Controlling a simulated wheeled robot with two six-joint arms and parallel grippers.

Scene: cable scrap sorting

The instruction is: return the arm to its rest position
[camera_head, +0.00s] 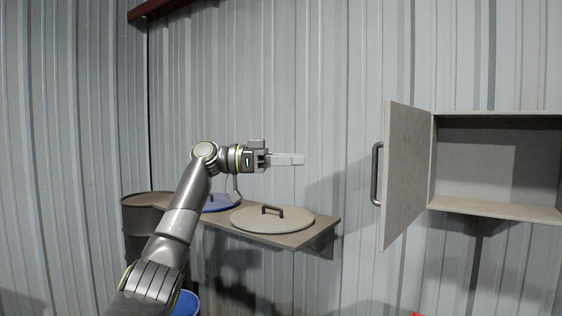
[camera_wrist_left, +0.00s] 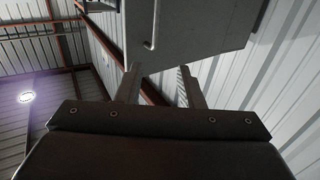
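My left arm comes in from the bottom left of the head view. It is raised, with its left gripper (camera_head: 300,160) pointing right, in front of the corrugated wall and above the shelf. In the left wrist view the two fingers of this gripper (camera_wrist_left: 160,82) stand apart with nothing between them. My right gripper is not in view.
A wall cabinet (camera_head: 495,208) on the right has its door (camera_head: 405,178) swung open, handle facing left. A shelf (camera_head: 325,225) holds a round grey lid (camera_head: 245,220) and a blue lid (camera_head: 222,204). A barrel (camera_head: 140,215) and a blue container (camera_head: 186,303) stand left.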

